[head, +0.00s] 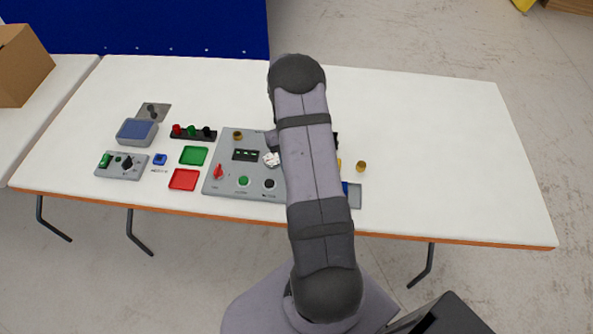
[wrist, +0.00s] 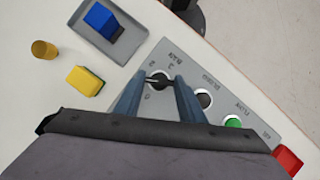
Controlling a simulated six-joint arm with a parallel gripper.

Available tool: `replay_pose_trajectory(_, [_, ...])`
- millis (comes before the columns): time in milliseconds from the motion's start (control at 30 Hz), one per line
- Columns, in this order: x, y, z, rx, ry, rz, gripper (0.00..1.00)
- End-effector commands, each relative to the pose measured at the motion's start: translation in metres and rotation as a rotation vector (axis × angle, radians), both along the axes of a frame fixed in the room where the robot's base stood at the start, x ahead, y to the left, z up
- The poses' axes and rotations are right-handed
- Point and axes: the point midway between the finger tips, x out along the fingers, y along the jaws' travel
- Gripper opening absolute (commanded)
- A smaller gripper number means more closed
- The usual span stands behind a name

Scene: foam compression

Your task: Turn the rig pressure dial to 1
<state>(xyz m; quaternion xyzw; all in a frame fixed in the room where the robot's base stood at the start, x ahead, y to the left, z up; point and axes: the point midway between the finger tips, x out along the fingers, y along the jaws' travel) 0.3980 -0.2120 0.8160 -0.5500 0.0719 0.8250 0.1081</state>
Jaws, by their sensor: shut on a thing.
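The grey rig panel (head: 211,187) lies on the white table, partly hidden by my arm in the head view. In the wrist view its near face (wrist: 185,62) shows the black pressure dial (wrist: 158,79), ringed by small printed marks too blurred to read surely. My gripper (wrist: 158,86) has one finger on each side of the dial and is shut on it. Which mark the dial points to cannot be told. The dial and my gripper are hidden behind my arm in the head view.
Beside the dial are a black button (wrist: 204,98), a green button (wrist: 233,122) and a red switch (head: 218,172). A yellow block (wrist: 86,81), a brass cylinder (head: 361,166) and a blue block (wrist: 103,18) are nearby. The table's right side is clear.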

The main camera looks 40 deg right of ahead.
Motion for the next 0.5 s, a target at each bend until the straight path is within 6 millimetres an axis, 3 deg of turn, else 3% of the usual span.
replay_pose_trajectory(167, [0.0035,-0.0017,0.0021,-0.005,-0.011,0.0,0.14])
replay_pose_trajectory(200, [0.0035,-0.0017,0.0021,-0.005,-0.011,0.0,0.38])
replay_pose_trajectory(267, [0.0034,-0.0015,0.002,-0.005,-0.01,0.0,0.53])
replay_pose_trajectory(500, [0.0017,-0.0008,0.001,-0.003,-0.005,-0.001,0.55])
